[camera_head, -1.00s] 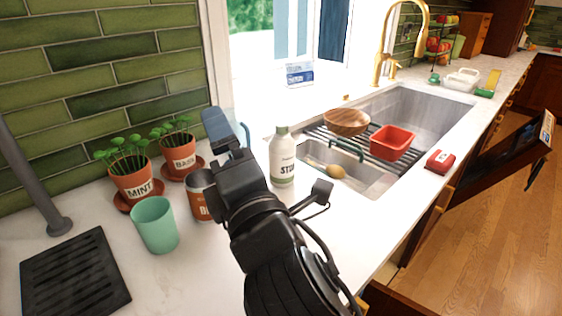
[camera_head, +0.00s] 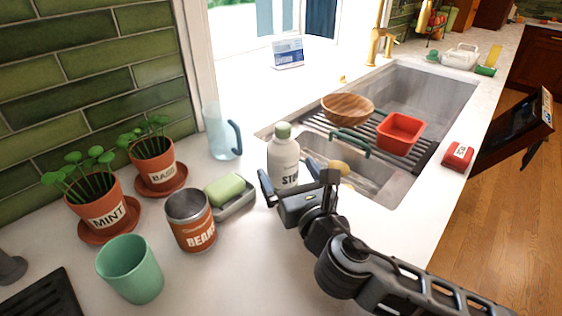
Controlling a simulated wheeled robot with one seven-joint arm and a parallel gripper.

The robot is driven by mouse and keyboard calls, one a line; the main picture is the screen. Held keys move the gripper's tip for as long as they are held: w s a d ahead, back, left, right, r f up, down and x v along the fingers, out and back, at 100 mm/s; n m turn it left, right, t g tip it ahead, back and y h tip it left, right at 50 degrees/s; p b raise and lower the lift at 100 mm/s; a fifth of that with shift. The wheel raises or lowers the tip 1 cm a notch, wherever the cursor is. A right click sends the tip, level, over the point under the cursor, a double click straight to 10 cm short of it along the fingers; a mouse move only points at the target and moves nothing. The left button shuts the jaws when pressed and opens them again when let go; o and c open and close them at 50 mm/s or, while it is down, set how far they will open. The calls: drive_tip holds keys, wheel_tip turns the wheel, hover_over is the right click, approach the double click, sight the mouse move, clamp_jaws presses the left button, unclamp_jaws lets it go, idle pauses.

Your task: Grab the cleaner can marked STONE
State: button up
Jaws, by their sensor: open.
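The cleaner can (camera_head: 283,152) marked STONE is a whitish bottle with a green cap. It stands upright on the counter at the sink's left front corner. My gripper (camera_head: 298,183) is open and empty, right in front of the can's lower part. One finger shows to the left of the can's base and one to the right. The end of the label and the can's foot are partly hidden by the gripper. I cannot tell whether the fingers touch it.
A green sponge in a grey holder (camera_head: 239,207), a BEANS tin (camera_head: 190,221), a blue pitcher (camera_head: 219,132) and a green cup (camera_head: 131,270) stand left of the can. The sink (camera_head: 433,95) with a rack, wooden bowl (camera_head: 347,108) and red tub (camera_head: 400,133) lies right.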

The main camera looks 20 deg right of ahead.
drive_tip(key=shift+w+d+p, duration=0.2)
drive_tip(key=shift+w+p, duration=0.8)
drive_tip(key=shift+w, duration=1.75)
drive_tip(key=c, duration=1.2)
drive_tip(key=shift+r, duration=0.1)
drive_tip(key=shift+c, duration=0.4)
